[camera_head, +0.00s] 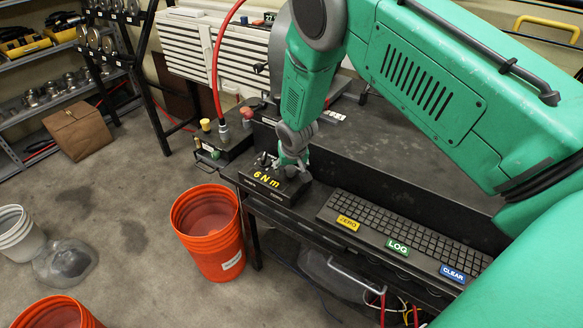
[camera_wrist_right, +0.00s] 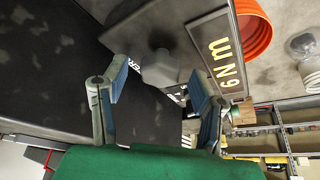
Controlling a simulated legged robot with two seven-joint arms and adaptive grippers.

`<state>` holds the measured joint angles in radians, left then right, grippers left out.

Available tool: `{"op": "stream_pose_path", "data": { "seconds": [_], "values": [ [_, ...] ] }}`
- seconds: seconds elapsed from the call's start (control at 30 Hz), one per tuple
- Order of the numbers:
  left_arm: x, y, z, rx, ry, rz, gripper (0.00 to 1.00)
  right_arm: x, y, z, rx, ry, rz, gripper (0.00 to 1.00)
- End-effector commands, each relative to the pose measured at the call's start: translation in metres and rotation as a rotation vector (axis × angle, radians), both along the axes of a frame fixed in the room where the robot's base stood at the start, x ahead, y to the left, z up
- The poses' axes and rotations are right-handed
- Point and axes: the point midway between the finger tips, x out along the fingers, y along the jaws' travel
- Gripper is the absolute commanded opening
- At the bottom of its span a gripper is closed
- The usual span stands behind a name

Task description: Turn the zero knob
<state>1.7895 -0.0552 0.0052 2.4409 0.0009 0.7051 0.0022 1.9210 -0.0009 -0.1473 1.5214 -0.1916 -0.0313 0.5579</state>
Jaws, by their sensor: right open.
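The black meter box (camera_head: 273,186) with a yellow "6 N m" readout sits at the left front of the bench. In the right wrist view, a grey knob (camera_wrist_right: 160,68) stands on that box (camera_wrist_right: 196,22), beside the readout. My right gripper (camera_head: 291,162) is over the box, pointing down. In the wrist view its two blue-grey fingers (camera_wrist_right: 160,80) are apart, one on each side of the knob's line, with nothing gripped. I cannot tell whether either fingertip touches the knob. In the head view the gripper largely hides the knob. My left gripper is not in view.
A keyboard (camera_head: 425,231) with yellow ZERO, green LOG and blue CLEAR labels lies right of the box. An orange bucket (camera_head: 209,250) stands on the floor at left. A red hose (camera_head: 215,70) hangs behind. A small unit with yellow and red knobs (camera_head: 225,146) sits behind left.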

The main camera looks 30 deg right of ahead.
Motion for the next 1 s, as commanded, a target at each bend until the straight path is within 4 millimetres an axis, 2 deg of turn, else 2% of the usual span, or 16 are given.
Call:
{"op": "stream_pose_path", "data": {
  "seconds": [0.03, 0.17, 0.2, 1.0],
  "values": [
    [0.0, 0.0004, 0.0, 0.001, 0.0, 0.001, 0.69, 0.0, -0.0001, 0.0001, 0.0, 0.0, 0.0, 0.53],
    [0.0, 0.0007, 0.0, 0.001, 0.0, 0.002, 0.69, 0.0001, -0.0027, -0.0015, 0.006, 0.0, 0.0, 0.08],
    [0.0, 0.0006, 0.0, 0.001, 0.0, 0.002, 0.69, 0.0005, -0.0031, -0.0019, 0.008, -0.001, 0.001, 0.05],
    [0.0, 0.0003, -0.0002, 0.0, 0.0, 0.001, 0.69, 0.0015, -0.003, -0.0034, 0.01, -0.002, 0.009, 0.04]
  ]
}}
